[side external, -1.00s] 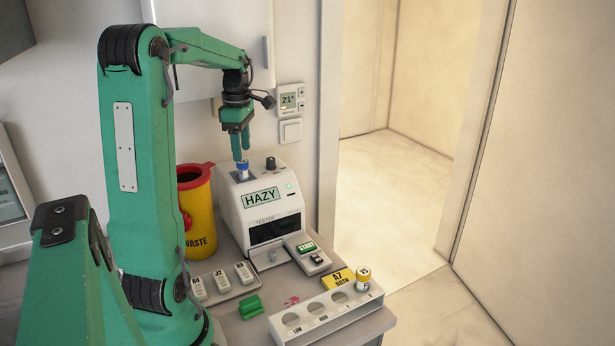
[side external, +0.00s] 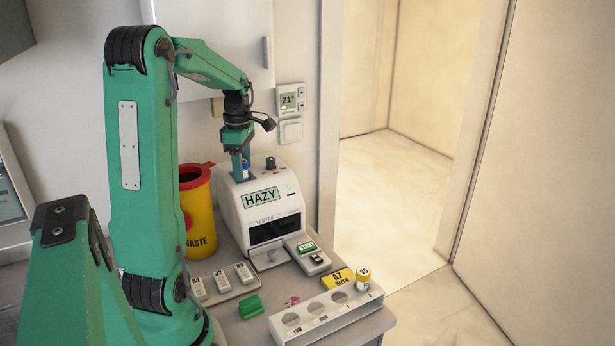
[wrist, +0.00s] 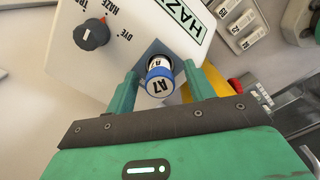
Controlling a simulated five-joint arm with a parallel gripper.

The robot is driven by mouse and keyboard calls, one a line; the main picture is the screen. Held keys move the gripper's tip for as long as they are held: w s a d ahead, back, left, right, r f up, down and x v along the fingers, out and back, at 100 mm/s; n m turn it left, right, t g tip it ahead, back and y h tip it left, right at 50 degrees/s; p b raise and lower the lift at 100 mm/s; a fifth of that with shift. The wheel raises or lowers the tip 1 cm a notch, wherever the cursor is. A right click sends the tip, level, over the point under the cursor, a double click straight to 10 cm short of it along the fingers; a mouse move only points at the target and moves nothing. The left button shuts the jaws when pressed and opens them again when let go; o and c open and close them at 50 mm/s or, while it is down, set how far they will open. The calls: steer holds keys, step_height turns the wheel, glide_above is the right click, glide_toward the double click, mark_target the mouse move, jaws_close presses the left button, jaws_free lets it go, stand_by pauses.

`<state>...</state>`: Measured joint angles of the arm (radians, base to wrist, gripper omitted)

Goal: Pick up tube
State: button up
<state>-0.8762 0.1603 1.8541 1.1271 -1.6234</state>
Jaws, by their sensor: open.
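In the side view the tube (side external: 245,167) shows only in part beside my fingers. My gripper (wrist: 159,88) is open, with one finger on each side of the tube's cap. In the side view my gripper (side external: 241,170) points down at the tester's top. I see gaps between the fingers and the cap in the wrist view. The tester's display reads HAZY.
A yellow waste bin (side external: 199,215) with a red rim stands left of the tester.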

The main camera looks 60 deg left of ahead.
steer(key=c, duration=1.1)
steer(key=shift+r, duration=0.1)
steer(key=shift+r, duration=0.4)
step_height(320, 180, up, 3)
steer(key=w+d+r, duration=0.1)
steer(key=d+r, duration=0.1)
steer(key=d, duration=0.1)
steer(key=w+d+r, duration=0.1)
steer(key=d+r, duration=0.1)
steer(key=d, duration=0.2)
steer(key=w+d+r, duration=0.1)
steer(key=d+r, duration=0.2)
steer(key=d, duration=0.1)
steer(key=shift+w, duration=0.4)
steer(key=shift+d, duration=0.1)
